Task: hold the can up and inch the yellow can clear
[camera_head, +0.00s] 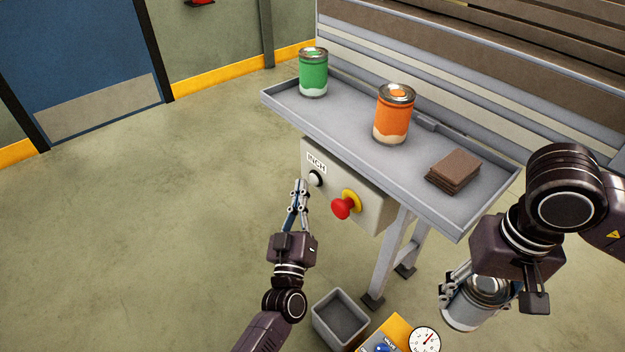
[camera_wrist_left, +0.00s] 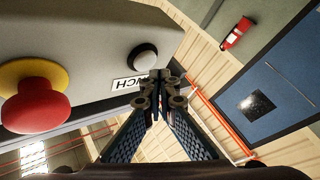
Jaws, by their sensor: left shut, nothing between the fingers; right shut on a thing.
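My right gripper (camera_head: 486,292) is shut on a grey-white metal can (camera_head: 464,312), held upright at the lower right, away from the tray. The gripper hides part of it. My left gripper (camera_head: 300,190) is shut and empty. Its tips are just below the pale round INCH button (camera_head: 316,178) on the grey control box (camera_head: 374,205). In the left wrist view the closed fingertips (camera_wrist_left: 160,78) are near the INCH button (camera_wrist_left: 143,55); I cannot tell if they touch. No yellow can is visible; an orange can (camera_head: 393,118) and a green can (camera_head: 313,75) stand on the tray.
A red mushroom button (camera_head: 343,208) with a yellow collar juts from the control box near my left gripper. The grey tray (camera_head: 335,122) also bears brown pads (camera_head: 454,171). Below are an open grey bin (camera_head: 340,305) and a dial gauge (camera_head: 424,340). The left floor is clear.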

